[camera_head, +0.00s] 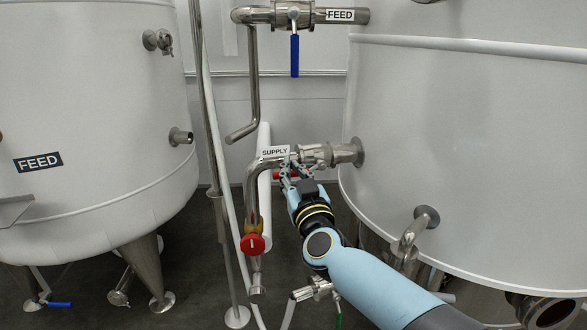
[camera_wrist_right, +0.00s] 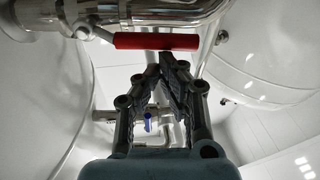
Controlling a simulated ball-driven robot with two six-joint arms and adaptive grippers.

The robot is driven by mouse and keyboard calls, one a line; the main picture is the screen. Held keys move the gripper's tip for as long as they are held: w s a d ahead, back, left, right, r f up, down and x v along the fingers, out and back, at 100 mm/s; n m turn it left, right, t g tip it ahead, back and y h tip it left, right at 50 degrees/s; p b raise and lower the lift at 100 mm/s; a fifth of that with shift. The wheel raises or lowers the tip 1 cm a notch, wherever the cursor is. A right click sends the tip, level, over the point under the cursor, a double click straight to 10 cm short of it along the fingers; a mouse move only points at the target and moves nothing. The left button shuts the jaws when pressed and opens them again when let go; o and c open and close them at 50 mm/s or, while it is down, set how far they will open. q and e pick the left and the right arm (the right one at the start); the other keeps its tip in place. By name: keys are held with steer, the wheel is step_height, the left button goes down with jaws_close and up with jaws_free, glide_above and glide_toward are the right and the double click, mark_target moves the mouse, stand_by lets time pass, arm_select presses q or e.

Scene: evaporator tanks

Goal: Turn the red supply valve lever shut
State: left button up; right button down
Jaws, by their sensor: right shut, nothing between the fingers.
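The supply valve (camera_head: 316,155) sits on a steel pipe marked SUPPLY, running into the right tank. Its red lever (camera_head: 276,175) shows only in part in the head view, just left of my right gripper (camera_head: 287,168), which hides the rest. In the right wrist view the red lever (camera_wrist_right: 155,41) lies across the picture below the steel pipe, roughly along it. There my right gripper (camera_wrist_right: 162,62) is shut and empty, its fingertips close to the lever's underside; I cannot tell if they touch. My left gripper is not in view.
A FEED valve with a blue lever (camera_head: 295,55) is above. A round red knob (camera_head: 252,243) sits on the pipework lower left. White tanks stand at left (camera_head: 90,110) and right (camera_head: 470,150). Vertical pipes (camera_head: 212,140) stand between them.

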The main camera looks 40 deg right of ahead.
steer(key=shift+f, duration=0.25)
steer(key=s+d+f+n+y+p, duration=0.1)
steer(key=d+f+n+p, duration=0.1)
steer(key=f+n, duration=0.3)
steer(key=s+d+f+n+y+p, duration=0.1)
steer(key=d+f+n+y+p, duration=0.1)
steer(key=n, duration=1)
steer(key=shift+d+f+n+g+p, duration=0.5)
steer(key=shift+f+p, duration=0.7)
steer(key=shift+f, duration=0.45)
steer(key=shift+s+d, duration=0.1)
steer(key=shift+d, duration=0.05)
step_height(320, 180, up, 10)
